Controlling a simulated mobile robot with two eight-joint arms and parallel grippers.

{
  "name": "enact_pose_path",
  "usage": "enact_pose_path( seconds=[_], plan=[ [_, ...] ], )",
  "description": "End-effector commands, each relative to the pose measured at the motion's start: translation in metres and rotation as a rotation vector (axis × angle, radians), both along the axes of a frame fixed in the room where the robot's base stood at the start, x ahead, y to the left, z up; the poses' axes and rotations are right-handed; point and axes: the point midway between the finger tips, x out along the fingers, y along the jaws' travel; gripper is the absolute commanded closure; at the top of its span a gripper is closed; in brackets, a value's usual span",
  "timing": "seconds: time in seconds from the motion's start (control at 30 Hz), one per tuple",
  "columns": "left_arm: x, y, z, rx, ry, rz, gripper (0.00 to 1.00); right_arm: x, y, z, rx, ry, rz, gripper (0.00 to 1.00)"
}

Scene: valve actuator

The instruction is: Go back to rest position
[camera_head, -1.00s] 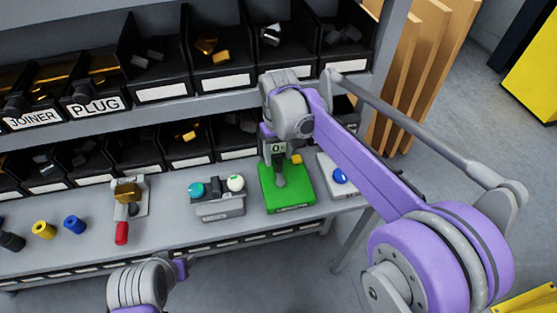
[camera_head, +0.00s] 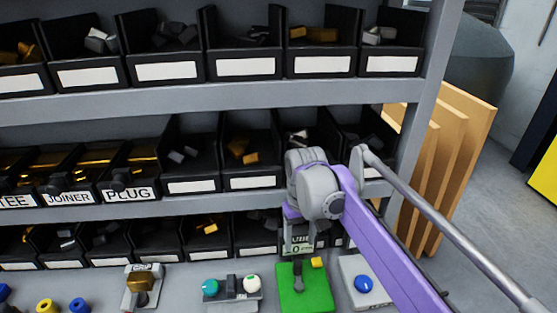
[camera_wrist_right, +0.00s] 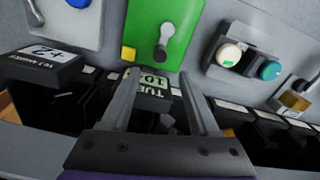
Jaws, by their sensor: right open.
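My right gripper (camera_head: 300,229) hangs near the "TUBE 10" sign (camera_head: 300,246), behind the green valve plate (camera_head: 303,297); its fingers are hard to make out there. In the right wrist view my right gripper (camera_wrist_right: 160,74) is open, its two fingers apart with nothing held between them. The green plate (camera_wrist_right: 162,30) with its grey lever (camera_wrist_right: 163,45) and a yellow block (camera_wrist_right: 128,53) lies beyond the fingertips. The sign shows between the fingers, and I cannot tell whether they touch it. My left gripper is out of view.
Shelves of black bins (camera_head: 250,165) stand close around the right arm. A box with teal and white buttons (camera_head: 232,288) and a blue-button box (camera_head: 362,283) flank the plate. Wooden boards (camera_head: 440,150) lean at the right.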

Motion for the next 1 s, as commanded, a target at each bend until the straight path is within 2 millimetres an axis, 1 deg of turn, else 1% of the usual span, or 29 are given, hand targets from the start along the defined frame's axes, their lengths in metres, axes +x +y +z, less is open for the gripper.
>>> enact_pose_path(
  seconds=[0.07,0.17,0.27,0.37,0.4,0.47,0.5,0.6,0.7,0.83,0.9,1.0],
  plan=[
    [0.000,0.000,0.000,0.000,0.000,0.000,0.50,-0.004,-0.002,0.000,0.001,-0.008,-0.005,0.39],
    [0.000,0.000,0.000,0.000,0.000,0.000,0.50,-0.019,-0.010,-0.001,0.006,-0.039,-0.022,0.39],
    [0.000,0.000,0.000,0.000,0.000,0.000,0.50,-0.045,-0.023,-0.007,0.014,-0.095,-0.051,0.39],
    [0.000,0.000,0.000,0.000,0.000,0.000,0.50,-0.079,-0.037,-0.019,0.024,-0.166,-0.086,0.39],
    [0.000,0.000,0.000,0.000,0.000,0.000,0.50,-0.093,-0.042,-0.026,0.028,-0.194,-0.100,0.39],
    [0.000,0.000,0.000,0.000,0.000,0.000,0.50,-0.114,-0.050,-0.037,0.033,-0.238,-0.121,0.39],
    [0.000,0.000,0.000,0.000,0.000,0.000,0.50,-0.128,-0.054,-0.045,0.037,-0.266,-0.135,0.39],
    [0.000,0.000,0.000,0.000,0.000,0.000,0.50,-0.161,-0.064,-0.067,0.043,-0.335,-0.169,0.39],
    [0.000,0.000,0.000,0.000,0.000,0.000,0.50,-0.189,-0.071,-0.090,0.048,-0.393,-0.195,0.39],
    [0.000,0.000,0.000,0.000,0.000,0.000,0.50,-0.211,-0.076,-0.111,0.052,-0.444,-0.218,0.39],
    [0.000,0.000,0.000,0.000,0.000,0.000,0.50,-0.218,-0.077,-0.117,0.054,-0.460,-0.226,0.39],
    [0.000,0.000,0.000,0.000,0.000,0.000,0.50,-0.221,-0.078,-0.121,0.055,-0.469,-0.230,0.39]
  ],
)
